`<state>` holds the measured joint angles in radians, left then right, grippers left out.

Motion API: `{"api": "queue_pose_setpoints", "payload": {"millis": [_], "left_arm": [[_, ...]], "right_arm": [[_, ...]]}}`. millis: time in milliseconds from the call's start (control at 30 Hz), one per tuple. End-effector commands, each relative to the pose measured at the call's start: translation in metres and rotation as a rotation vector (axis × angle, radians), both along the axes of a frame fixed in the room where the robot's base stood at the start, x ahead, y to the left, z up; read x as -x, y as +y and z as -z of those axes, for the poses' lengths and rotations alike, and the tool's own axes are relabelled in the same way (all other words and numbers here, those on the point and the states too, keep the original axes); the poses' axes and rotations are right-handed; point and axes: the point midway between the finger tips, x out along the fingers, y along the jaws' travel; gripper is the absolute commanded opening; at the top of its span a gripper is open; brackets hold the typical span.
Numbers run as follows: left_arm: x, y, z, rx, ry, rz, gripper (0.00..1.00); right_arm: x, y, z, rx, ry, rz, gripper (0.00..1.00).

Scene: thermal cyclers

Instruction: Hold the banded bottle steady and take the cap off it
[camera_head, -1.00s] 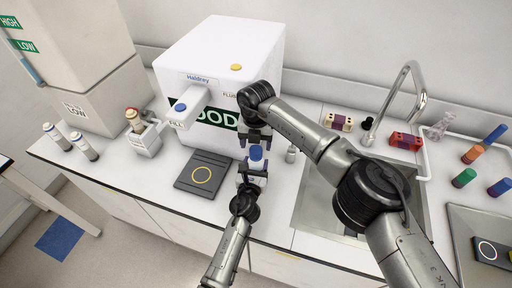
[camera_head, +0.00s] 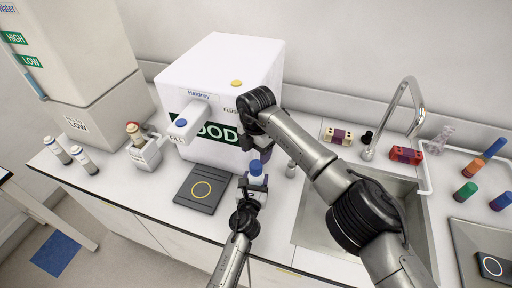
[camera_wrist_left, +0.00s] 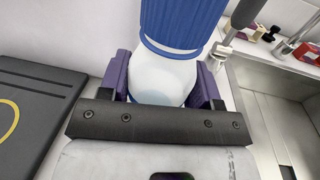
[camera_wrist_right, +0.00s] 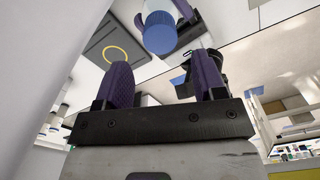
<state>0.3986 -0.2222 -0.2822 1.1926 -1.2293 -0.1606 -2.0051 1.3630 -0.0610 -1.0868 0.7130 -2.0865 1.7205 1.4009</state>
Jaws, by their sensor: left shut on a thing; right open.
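The bottle (camera_wrist_left: 160,78) is white with a ridged blue cap (camera_head: 255,167) and a blue ring just below the cap. It stands upright above the counter's front part. My left gripper (camera_head: 253,187) is shut around its body from the front; purple fingers show on both sides in the left wrist view. The cap is on the bottle. My right gripper (camera_wrist_right: 163,72) is open and empty. It is close above and behind the bottle in the head view, its fingers apart from the cap. The cap also shows beyond its fingertips in the right wrist view (camera_wrist_right: 160,38).
A white machine (camera_head: 235,75) stands close behind both grippers. A dark pad with a yellow ring (camera_head: 201,190) lies left of the bottle. A sink (camera_head: 320,215) is to the right, with racks and coloured tubes beyond.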

Motion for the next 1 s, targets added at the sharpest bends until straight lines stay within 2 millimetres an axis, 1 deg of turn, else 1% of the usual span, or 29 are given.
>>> {"api": "queue_pose_setpoints", "payload": {"millis": [100, 300, 500, 700, 967, 1000], "left_arm": [[0.0, 0.0, 0.0, 0.0, 0.0, 0.0, 0.0], [0.0, 0.0, 0.0, 0.0, 0.0, 0.0, 0.0], [0.0, 0.0, 0.0, 0.0, 0.0, 0.0, 0.0], [0.0, 0.0, 0.0, 0.0, 0.0, 0.0, 0.0], [0.0, 0.0, 0.0, 0.0, 0.0, 0.0, 0.0], [0.0, 0.0, 0.0, 0.0, 0.0, 0.0, 0.0]], "right_arm": [[0.001, 0.0, 0.018, 0.001, 0.003, 0.003, 0.63], [0.001, 0.001, 0.044, -0.001, 0.002, 0.001, 0.63], [0.0, 0.001, 0.062, -0.001, 0.002, 0.001, 0.63], [0.0, 0.0, 0.068, 0.0, 0.0, 0.0, 0.63], [0.0, 0.0, 0.069, 0.0, 0.0, 0.0, 0.63], [0.0, 0.0, 0.069, 0.0, 0.0, 0.0, 0.6]]}}
